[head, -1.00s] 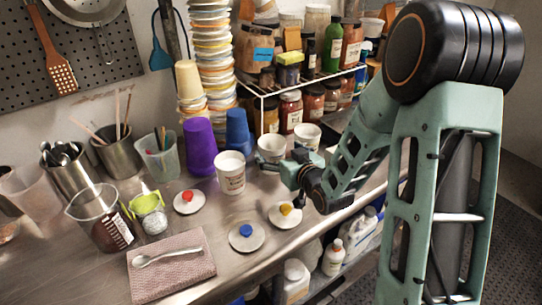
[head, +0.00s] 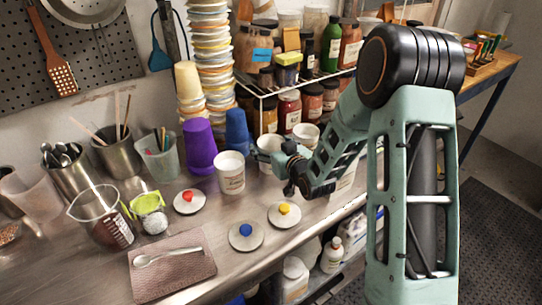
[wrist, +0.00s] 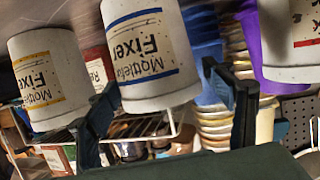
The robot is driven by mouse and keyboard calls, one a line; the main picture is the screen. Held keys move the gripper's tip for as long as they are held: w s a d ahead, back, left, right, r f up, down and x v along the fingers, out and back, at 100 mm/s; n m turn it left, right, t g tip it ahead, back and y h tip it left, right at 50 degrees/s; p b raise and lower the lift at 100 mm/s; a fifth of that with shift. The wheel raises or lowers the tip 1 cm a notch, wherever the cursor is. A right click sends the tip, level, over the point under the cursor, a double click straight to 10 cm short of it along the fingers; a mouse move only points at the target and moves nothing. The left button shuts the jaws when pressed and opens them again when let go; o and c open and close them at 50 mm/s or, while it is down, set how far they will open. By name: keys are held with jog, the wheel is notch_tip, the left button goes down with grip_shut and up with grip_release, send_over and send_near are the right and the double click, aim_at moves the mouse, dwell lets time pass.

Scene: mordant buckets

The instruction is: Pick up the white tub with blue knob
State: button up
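The white tub with blue band (wrist: 150,50) fills the middle of the wrist view and reads "Fixer". In the head view it is the middle tub (head: 268,144), partly behind my gripper (head: 278,160). A separate white lid with a blue knob (head: 246,231) lies flat on the counter. My gripper (wrist: 160,82) is open, with one finger on each side of the blue-banded tub in the wrist picture. A gap shows by the right finger; the left finger overlaps the tub's edge, and I cannot tell whether it touches.
A red-banded tub (head: 230,175) stands to the left and a yellow-banded tub (wrist: 48,78) on the other side. Lids with red (head: 188,196) and yellow (head: 284,209) knobs lie nearby. Purple cups (head: 199,146) and a jar rack (head: 290,90) stand behind.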

jog(key=c, duration=1)
jog(key=shift+r, duration=0.15)
